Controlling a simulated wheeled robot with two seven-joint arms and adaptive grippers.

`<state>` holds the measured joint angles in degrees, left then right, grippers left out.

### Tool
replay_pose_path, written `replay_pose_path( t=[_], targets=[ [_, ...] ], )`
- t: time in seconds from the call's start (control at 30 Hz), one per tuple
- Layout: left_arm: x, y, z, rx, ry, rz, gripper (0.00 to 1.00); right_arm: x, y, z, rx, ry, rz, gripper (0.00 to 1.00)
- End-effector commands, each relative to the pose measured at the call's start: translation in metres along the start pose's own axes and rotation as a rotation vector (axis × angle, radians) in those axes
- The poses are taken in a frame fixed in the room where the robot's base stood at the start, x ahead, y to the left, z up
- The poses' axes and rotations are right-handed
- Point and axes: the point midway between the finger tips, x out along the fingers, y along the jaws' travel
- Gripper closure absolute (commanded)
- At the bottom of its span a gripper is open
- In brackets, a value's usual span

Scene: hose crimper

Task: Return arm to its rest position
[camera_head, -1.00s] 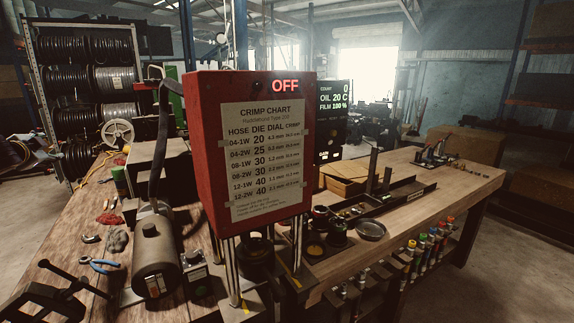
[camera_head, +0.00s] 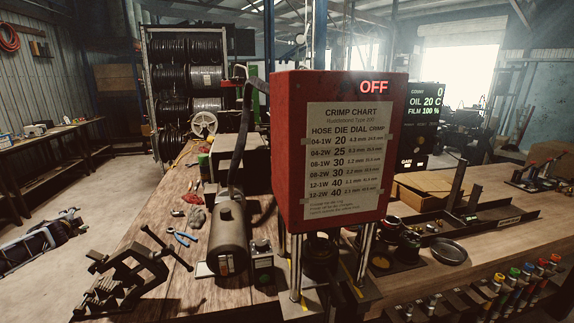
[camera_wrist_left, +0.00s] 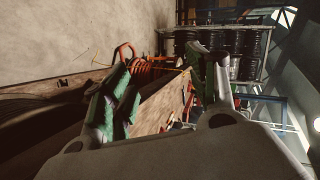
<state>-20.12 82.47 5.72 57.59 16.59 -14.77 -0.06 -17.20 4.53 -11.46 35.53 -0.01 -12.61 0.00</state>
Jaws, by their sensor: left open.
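My left gripper (camera_wrist_left: 165,85) shows only in the left wrist view, where its two green-padded fingers stand apart with nothing held between them. Beyond the fingers are a wooden bench top (camera_wrist_left: 158,110), an orange-red coiled thing (camera_wrist_left: 148,67) and a rack of dark hose reels (camera_wrist_left: 225,50). Neither arm can be made out for certain in the head view. The red crimper (camera_head: 340,150) stands upright on the bench there, with its crimp chart facing me and its display reading OFF. My right gripper is not seen.
A grey motor cylinder (camera_head: 228,240), a black vise (camera_head: 125,275) and blue-handled pliers (camera_head: 182,237) occupy the left part of the bench (camera_head: 185,295). A round metal dish (camera_head: 448,251) lies right of the crimper. Open floor (camera_head: 110,195) shows left of the bench.

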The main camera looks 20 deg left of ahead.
Motion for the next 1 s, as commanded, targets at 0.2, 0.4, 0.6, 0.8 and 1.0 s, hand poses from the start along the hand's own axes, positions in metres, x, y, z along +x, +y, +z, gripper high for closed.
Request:
replay_pose_path(
  t=[0.2, 0.4, 0.6, 0.8, 1.0],
  targets=[
    [0.003, 0.082, 0.065, 0.013, -0.072, 0.066, 0.42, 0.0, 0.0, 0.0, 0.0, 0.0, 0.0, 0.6],
    [-0.005, 0.16, 0.115, 0.024, -0.131, 0.134, 0.42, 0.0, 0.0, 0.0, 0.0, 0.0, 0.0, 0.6],
    [-0.021, 0.24, 0.157, 0.031, -0.185, 0.209, 0.42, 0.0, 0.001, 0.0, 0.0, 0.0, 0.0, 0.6],
    [-0.045, 0.323, 0.191, 0.034, -0.234, 0.289, 0.42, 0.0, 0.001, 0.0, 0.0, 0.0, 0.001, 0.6],
    [-0.077, 0.406, 0.216, 0.031, -0.277, 0.373, 0.42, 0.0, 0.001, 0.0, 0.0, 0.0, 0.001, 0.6]
  ],
)
